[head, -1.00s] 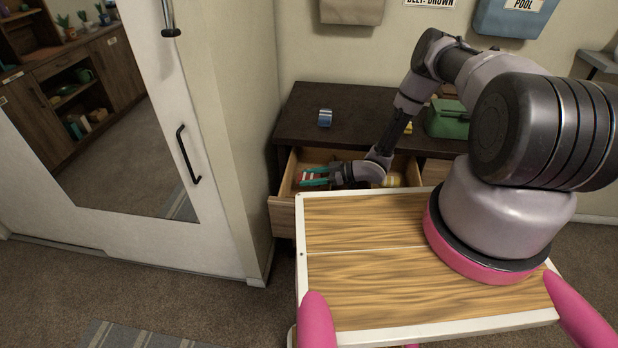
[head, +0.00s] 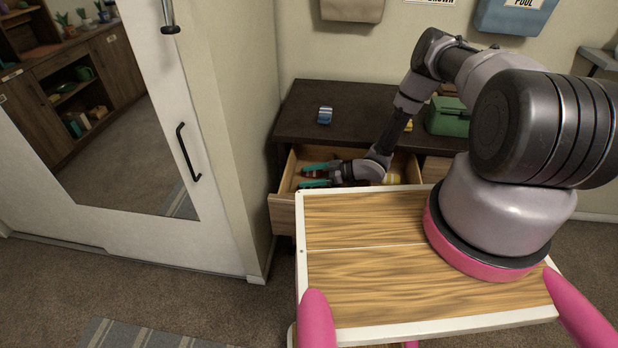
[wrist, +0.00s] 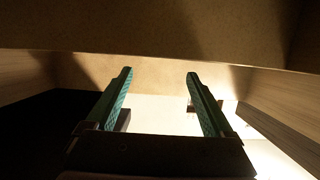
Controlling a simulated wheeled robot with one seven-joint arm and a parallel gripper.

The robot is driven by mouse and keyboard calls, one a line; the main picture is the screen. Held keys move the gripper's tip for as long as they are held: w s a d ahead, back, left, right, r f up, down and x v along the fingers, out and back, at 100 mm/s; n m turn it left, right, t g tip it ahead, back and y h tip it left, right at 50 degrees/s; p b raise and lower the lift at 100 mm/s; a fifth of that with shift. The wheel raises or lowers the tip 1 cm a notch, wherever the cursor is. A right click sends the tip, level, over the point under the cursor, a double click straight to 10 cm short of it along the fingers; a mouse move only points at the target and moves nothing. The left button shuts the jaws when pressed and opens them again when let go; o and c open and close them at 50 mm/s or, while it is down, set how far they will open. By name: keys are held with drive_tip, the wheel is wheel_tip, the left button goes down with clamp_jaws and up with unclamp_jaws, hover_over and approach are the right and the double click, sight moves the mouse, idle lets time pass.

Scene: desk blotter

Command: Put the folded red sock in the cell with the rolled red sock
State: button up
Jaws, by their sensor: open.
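My gripper (head: 306,175) is inside the open drawer (head: 284,212), at its left part. Its green fingers are spread apart. In the wrist view, the gripper (wrist: 158,76) is open with nothing between its fingertips, facing a plain drawer wall. A small dark reddish patch (head: 317,175) shows between the fingers in the head view; I cannot tell if it is a red sock. Neither the folded nor the rolled red sock can be made out clearly. My wrist hides much of the drawer. A yellowish item (head: 392,178) lies in the drawer to the right of my wrist.
A blue striped item (head: 325,116) lies on the dark dresser top (head: 352,105). A green box (head: 447,117) stands at its right, with a small yellow item (head: 409,126) beside it. Drawer walls flank my gripper closely.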

drive_tip(key=v, duration=1.2)
drive_tip(key=shift+r, duration=0.4)
